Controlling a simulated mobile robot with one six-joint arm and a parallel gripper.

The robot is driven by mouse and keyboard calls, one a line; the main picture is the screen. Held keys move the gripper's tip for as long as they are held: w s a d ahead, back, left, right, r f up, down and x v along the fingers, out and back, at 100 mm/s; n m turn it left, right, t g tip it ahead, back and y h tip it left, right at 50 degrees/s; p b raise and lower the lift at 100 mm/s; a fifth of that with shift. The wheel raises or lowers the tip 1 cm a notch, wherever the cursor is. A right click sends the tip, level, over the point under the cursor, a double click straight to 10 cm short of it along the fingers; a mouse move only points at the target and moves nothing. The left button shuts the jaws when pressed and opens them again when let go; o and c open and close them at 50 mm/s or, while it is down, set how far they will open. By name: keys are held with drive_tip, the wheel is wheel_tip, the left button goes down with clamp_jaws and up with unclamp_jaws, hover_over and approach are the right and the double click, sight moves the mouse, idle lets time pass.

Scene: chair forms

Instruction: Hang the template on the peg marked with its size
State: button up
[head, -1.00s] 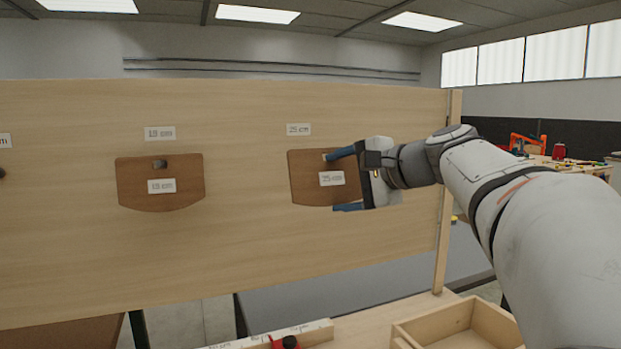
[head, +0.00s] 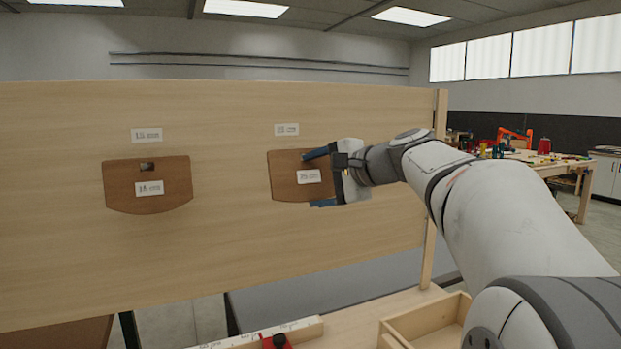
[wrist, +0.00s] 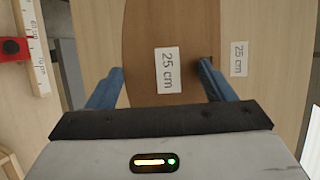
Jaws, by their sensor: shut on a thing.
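My gripper (head: 307,181) is shut on a brown wooden template (head: 285,186) with a white 25 cm label (head: 308,176). One blue finger lies near its top edge and one near its bottom edge. The template is upright, at or just in front of the light wooden board (head: 230,240), below a 25 cm size label (head: 287,129). In the wrist view the template (wrist: 150,25) is between the fingers, and the board's 25 cm label (wrist: 239,59) is right of it. I cannot make out the peg here or tell whether the template touches the board.
Another brown template (head: 122,185) hangs at the left on a peg (head: 147,166), below a label (head: 146,135) that looks like 18 cm. An open wooden tray (head: 393,335) and a white ruler strip (head: 270,333) with a red piece (head: 276,342) lie below the board.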

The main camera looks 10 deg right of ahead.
drive_tip(key=shift+w+a+r+p, duration=0.15)
drive_tip(key=shift+w+p, duration=0.25)
drive_tip(key=shift+w, duration=0.7)
drive_tip(key=shift+w+r, duration=0.1)
drive_tip(key=shift+r, duration=0.05)
